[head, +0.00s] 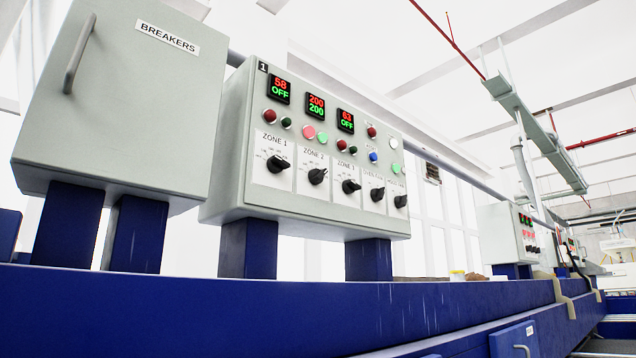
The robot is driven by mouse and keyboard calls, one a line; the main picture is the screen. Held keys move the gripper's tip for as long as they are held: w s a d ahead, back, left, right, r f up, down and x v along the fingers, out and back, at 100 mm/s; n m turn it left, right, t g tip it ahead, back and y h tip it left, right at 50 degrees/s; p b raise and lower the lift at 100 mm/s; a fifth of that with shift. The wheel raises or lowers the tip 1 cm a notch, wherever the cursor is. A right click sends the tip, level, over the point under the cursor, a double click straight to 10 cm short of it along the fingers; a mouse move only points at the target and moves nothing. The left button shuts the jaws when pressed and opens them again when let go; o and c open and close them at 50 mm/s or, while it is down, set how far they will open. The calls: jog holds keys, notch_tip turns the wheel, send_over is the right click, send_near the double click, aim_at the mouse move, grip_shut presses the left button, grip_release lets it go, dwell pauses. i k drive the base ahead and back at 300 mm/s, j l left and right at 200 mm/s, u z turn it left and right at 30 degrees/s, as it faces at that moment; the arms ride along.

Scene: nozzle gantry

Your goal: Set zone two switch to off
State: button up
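The zone two switch (317,176) is a black rotary knob under the label "ZONE 2" on the grey control panel (228,165). Its pointer is turned toward the upper right; the small position marks are too small to read. The zone two display (316,105) above it shows 200 in red over 200 in green. Below that display, a light red lamp (309,132) and a light green lamp (322,137) look brighter than those of the neighbouring zones. My gripper is not in view.
The zone 1 switch (278,164) and zone 3 switch (351,186) sit close on either side, with displays reading OFF. Two more knobs are at right. A breakers cabinet (135,105) with a handle stands left. A blue beam (200,315) runs below.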

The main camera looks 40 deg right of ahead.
aim_at(315, 176)
jog(key=l+z, duration=0.1)
jog(key=z, duration=0.25)
jog(key=l+z, duration=0.1)
jog(key=z, duration=0.3)
jog(key=l+z, duration=0.1)
jog(key=z, duration=0.25)
jog(key=k, duration=0.05)
